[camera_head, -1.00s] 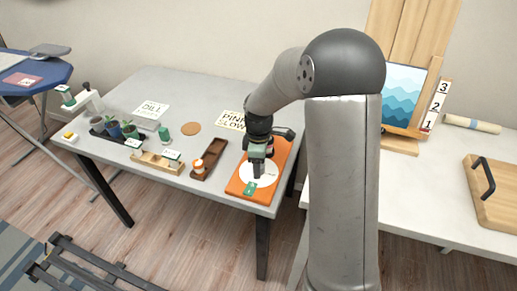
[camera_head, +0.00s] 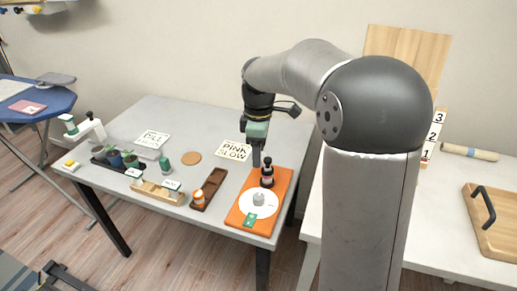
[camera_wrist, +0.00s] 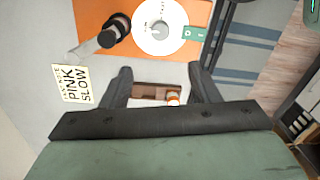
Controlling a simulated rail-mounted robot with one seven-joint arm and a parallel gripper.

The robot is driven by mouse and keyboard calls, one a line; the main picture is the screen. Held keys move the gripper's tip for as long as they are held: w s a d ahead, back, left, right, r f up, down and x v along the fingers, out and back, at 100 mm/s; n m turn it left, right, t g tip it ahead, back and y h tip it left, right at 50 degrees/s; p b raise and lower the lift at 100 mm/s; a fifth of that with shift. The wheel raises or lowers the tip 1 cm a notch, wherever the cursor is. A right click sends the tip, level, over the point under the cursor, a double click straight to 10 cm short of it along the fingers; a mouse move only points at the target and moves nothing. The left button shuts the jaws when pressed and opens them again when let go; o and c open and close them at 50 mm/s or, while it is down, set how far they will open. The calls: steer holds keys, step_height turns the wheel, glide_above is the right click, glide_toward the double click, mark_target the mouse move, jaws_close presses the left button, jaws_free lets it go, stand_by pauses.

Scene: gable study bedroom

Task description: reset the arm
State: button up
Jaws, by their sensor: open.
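My gripper (camera_head: 257,158) hangs above the back edge of the orange board (camera_head: 279,187) on the grey table, pointing down. In the wrist view my gripper (camera_wrist: 161,84) has its two dark fingers spread apart with nothing between them.
A brown tray (camera_head: 212,187) with an orange-and-white jar (camera_head: 199,198) stands left of the board. A "PINK SLOW" card (camera_head: 233,151) lies behind. Potted plants and a wooden rack (camera_head: 156,192) fill the table's left. The air above the table is free.

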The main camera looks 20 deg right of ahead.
steer(key=shift+s, duration=0.1)
stand_by(0.3)
steer(key=s+a+f+m+p, duration=0.1)
steer(key=s+m+p, duration=0.3)
steer(key=s+m, duration=0.9)
steer(key=s, duration=1.3)
steer(key=shift+a+f+t, duration=0.2)
steer(key=shift+f+t, duration=0.05)
steer(key=shift+t, duration=0.15)
steer(key=shift+w, duration=0.1)
steer(key=shift+c, duration=0.2)
